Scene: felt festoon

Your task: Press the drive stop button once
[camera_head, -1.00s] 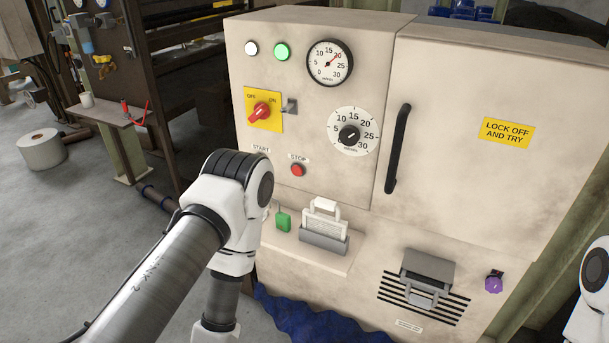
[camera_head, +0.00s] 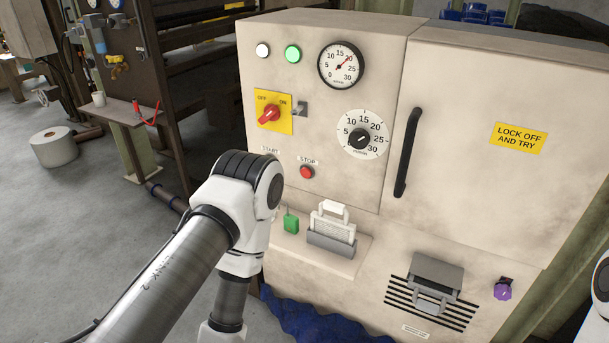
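The drive stop button is a small red button (camera_head: 307,172) under a STOP label on the cream control cabinet (camera_head: 440,180). The START label (camera_head: 270,151) is to its left; any start button below it is hidden behind my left arm. A green lamp (camera_head: 293,54) looks lit beside a white lamp (camera_head: 262,50). The red rotary switch (camera_head: 268,115) sits on a yellow OFF/ON plate. My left arm comes in from the left and bends down in front of the cabinet; its gripper is below the frame. Only a sliver of my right arm shows at the right edge, without its gripper.
A ledge (camera_head: 345,268) below the buttons bears a white padlock-shaped piece in a grey holder (camera_head: 331,238). A green tag (camera_head: 291,223) hangs beside it. A black door handle (camera_head: 407,152) sticks out at the right. Blue cloth (camera_head: 320,325) lies below. Open floor is at the left.

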